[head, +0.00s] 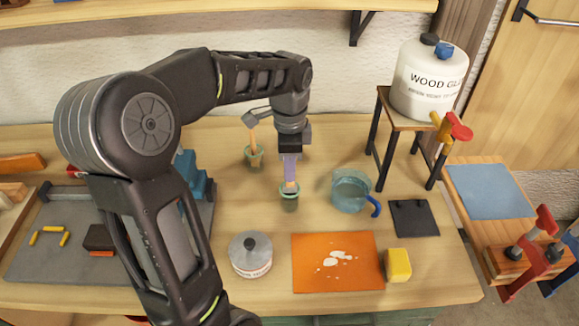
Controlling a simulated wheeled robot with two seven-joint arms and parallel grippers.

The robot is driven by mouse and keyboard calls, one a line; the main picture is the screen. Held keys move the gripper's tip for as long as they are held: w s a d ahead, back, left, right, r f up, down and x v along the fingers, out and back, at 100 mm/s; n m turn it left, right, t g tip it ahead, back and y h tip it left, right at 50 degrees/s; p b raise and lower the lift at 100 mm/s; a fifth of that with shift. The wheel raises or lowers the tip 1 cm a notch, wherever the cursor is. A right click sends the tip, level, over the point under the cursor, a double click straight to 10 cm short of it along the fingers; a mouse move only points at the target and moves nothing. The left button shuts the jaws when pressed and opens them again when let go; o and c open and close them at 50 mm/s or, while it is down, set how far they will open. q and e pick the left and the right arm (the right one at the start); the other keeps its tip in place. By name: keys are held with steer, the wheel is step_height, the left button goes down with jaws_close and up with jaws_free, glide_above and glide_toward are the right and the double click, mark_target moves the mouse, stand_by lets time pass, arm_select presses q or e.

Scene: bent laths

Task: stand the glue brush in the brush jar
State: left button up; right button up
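My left gripper (290,148) is in the middle of the head view, pointing down. It appears shut on the top of a purple-handled brush (290,168), the glue brush. The brush is close to upright, and its pale lower end is at the mouth of a small green jar (289,203). I cannot tell how deep the tip sits, or whether it touches the rim. A second green jar (254,160) stands behind to the left with a wooden-handled tool (253,136) in it. My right gripper is not in view.
A clear jug (350,192) with a blue handle stands close right of the front jar. A lidded tin (250,256), an orange mat (320,274) and a yellow block (398,265) lie in front. A stool (383,155) bears a large glue container (428,85).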

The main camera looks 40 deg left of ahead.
arm_select(q)
steer(key=o, duration=0.6)
steer(key=shift+c, duration=0.2)
steer(key=shift+r, duration=0.1)
step_height(320, 180, up, 8)
steer(key=shift+f+b, duration=0.15)
steer(key=shift+b, duration=0.2)
steer(key=shift+d+f, duration=0.1)
stand_by(1.0)
